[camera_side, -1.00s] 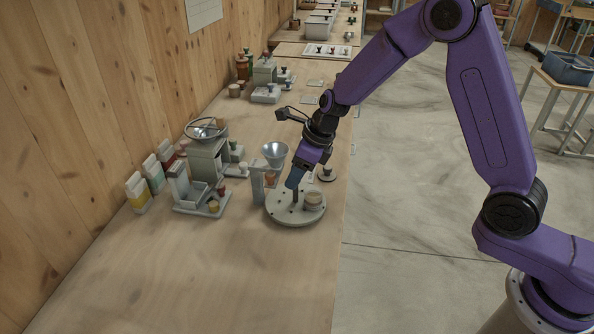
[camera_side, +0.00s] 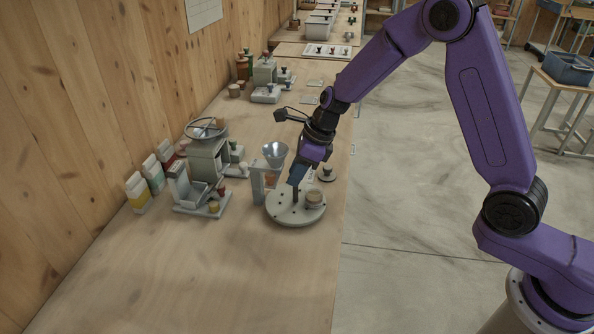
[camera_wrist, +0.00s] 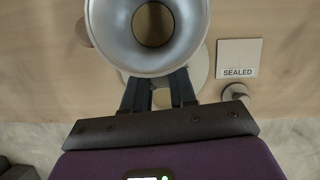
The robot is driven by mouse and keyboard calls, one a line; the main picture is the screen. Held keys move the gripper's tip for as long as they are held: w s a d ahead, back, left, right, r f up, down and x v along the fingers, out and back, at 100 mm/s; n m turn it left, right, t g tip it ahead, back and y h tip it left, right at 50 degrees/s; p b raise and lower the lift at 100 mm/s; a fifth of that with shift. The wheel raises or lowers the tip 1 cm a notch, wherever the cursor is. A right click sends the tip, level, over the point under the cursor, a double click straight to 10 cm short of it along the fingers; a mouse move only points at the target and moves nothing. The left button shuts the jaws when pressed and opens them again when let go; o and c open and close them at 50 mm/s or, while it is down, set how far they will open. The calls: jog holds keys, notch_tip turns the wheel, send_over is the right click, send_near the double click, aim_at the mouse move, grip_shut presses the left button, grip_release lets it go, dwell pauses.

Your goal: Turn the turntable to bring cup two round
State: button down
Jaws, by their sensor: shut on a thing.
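The round pale turntable (camera_side: 287,217) lies flat on the bench in the side view, with small dark holes near its rim. A cup with a tan top (camera_side: 314,198) stands on its right part. I cannot read a number on it. My gripper (camera_side: 296,188) points down over the turntable, its fingers shut on a short dark upright peg (camera_side: 295,196). In the wrist view my gripper (camera_wrist: 160,82) shows below a large metal funnel, which hides the fingertips and most of the turntable. Any other cup is hidden or cannot be made out.
The metal funnel (camera_side: 275,151) stands on a grey stand (camera_side: 258,183) close left of my gripper. A grey machine (camera_side: 207,160) is further left. A small round piece (camera_side: 327,174) sits behind the turntable. A "SEALED" plate (camera_wrist: 238,58) shows in the wrist view. The front bench is clear.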

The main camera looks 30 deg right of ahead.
jog(key=c, duration=0.9)
grip_release()
jog(key=shift+r, duration=0.1)
jog(key=v, duration=1.7)
jog(key=shift+s+r, duration=0.1)
